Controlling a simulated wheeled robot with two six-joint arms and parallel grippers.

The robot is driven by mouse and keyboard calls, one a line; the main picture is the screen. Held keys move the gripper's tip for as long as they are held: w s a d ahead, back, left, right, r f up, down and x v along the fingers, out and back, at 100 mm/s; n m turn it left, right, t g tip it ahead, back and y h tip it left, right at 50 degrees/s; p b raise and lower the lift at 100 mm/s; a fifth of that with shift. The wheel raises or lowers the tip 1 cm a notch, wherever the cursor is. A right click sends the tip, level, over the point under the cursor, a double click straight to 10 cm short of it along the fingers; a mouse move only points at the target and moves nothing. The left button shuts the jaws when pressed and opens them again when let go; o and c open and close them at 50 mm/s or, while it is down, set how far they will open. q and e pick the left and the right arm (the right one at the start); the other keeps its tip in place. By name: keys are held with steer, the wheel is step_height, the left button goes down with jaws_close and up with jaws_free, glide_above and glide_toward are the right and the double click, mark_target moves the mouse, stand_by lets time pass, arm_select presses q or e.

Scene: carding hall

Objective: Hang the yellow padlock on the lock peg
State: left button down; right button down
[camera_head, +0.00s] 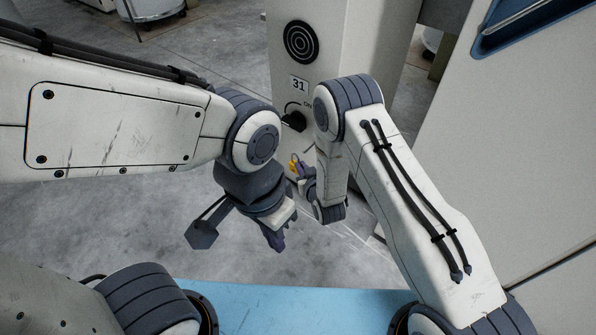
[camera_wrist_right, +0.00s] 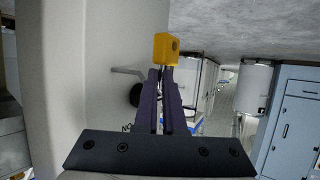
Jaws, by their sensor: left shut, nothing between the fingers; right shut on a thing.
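The yellow padlock (camera_wrist_right: 166,48) is at the fingertips of my right gripper (camera_wrist_right: 161,75) in the right wrist view. In the head view the padlock (camera_head: 294,163) shows as a small yellow spot beside the right gripper (camera_head: 305,178), close to the pale machine column. A thin grey metal peg (camera_wrist_right: 127,71) sticks out from the column in the wrist view, its end near or behind the fingers. I cannot tell whether the padlock's shackle is around it. I cannot make out the peg in the head view. My left gripper (camera_head: 276,238) is shut and empty, lower down.
The column (camera_head: 335,40) carries a round dark grille (camera_head: 300,42), a label "31" (camera_head: 299,84) and a black rotary knob (camera_head: 295,121) marked ON. A large pale machine panel (camera_head: 500,130) stands at the right. The blue surface (camera_head: 290,305) in front is bare.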

steer(key=w+d+f+b, duration=0.1)
steer(key=w+d+b, duration=0.1)
steer(key=w, duration=0.3)
steer(key=shift+d, duration=0.75)
steer(key=shift+f, duration=0.1)
stand_by(0.4)
steer(key=c, duration=0.9)
jaws_free()
steer(key=shift+s, duration=0.15)
